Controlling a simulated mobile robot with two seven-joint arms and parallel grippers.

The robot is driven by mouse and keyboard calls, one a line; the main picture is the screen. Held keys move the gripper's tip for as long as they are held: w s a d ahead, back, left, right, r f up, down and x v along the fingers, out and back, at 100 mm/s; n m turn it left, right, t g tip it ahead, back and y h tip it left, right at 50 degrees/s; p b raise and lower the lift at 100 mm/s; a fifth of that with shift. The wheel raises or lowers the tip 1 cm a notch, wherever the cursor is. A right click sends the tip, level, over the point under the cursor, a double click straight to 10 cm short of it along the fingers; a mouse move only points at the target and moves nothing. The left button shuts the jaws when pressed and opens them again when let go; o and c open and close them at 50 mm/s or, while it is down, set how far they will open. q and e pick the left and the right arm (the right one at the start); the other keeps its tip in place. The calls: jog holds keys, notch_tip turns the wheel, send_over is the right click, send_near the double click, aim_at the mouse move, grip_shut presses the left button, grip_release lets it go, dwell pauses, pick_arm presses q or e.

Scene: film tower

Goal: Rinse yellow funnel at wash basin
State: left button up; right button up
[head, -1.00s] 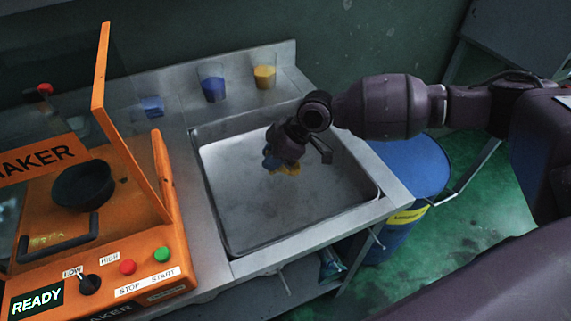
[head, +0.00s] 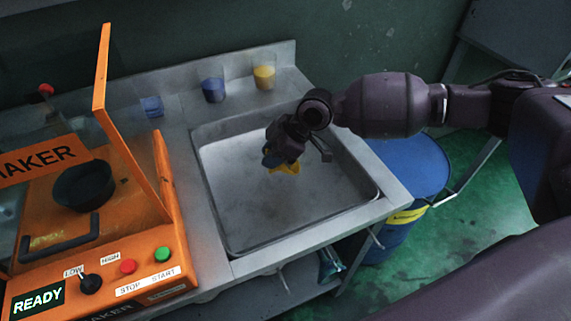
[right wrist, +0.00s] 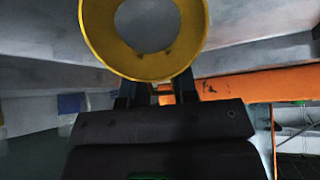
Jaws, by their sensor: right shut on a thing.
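The yellow funnel (head: 285,169) shows as a small patch of yellow below my right gripper (head: 280,158), over the wash basin (head: 300,225). My right gripper is shut on it. In the right wrist view, the funnel (right wrist: 97,38) shows as a yellow ring with a round opening, just beyond the jaws (right wrist: 160,92). In the head view, most of the funnel is hidden behind my gripper. The basin is a rectangular grey metal sink with a mottled floor. I cannot tell whether water is in it. My left gripper is not in view.
An orange machine (head: 180,235) with a raised lid, a black bowl (head: 84,190) and a READY display stands left of the basin. Cups with blue (head: 213,90) and yellow (head: 264,77) contents stand on the back ledge. A blue drum (head: 412,165) stands right of the basin.

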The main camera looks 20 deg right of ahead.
jog(key=shift+r+p, duration=0.45)
jog(key=shift+r, duration=0.9)
notch_tip(320, 180, up, 6)
jog(key=p, duration=0.2)
jog(key=shift+p, duration=0.4)
jog(key=shift+r+p, duration=0.6)
jog(key=shift+r, duration=0.4)
grip_shut()
jog(key=shift+r+p, duration=0.45)
jog(key=shift+r, duration=0.4)
